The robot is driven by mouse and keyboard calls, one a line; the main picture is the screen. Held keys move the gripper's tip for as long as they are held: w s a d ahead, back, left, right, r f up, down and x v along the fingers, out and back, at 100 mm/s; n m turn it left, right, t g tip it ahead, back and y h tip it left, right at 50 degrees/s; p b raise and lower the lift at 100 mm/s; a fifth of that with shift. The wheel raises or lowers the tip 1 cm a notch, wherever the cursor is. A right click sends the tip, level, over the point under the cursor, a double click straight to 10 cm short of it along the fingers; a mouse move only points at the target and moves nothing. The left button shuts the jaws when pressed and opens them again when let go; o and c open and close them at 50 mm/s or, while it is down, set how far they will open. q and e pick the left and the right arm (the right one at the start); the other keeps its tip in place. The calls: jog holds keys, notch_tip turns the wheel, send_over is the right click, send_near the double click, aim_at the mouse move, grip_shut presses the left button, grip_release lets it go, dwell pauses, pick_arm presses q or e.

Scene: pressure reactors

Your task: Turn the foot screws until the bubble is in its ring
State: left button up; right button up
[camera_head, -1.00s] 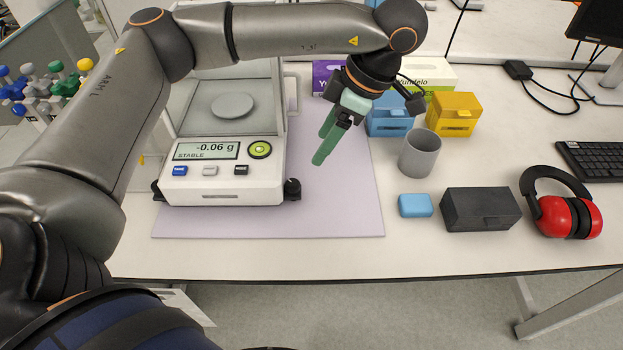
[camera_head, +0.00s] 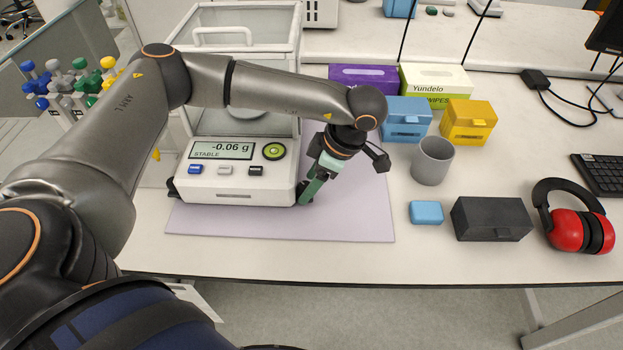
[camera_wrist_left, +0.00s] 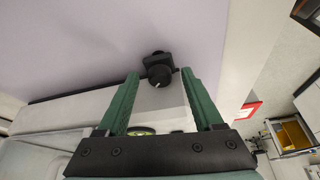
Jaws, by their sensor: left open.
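The white balance (camera_head: 235,186) reads "-0.06 g STABLE". A round green-rimmed level (camera_head: 274,151) sits right of its display; I cannot make out the bubble's place in it. One black foot screw (camera_head: 172,189) shows at the balance's front left corner. The front right foot screw is mostly hidden behind my left gripper (camera_head: 307,197) in the head view. In the left wrist view this black foot screw (camera_wrist_left: 160,73) lies between and just beyond the open fingertips (camera_wrist_left: 160,75), apparently ungripped. Part of the green level (camera_wrist_left: 141,130) shows there too. My right gripper is out of view.
The balance stands on a lilac mat (camera_head: 350,220) with free room at its right. Right of the mat are a grey cup (camera_head: 432,162), a light blue block (camera_head: 426,212), a black box (camera_head: 491,219) and red earmuffs (camera_head: 575,225). Blue (camera_head: 407,122) and yellow (camera_head: 468,123) boxes stand behind.

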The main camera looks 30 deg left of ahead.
pick_arm(q)
grip_shut()
dwell(0.5)
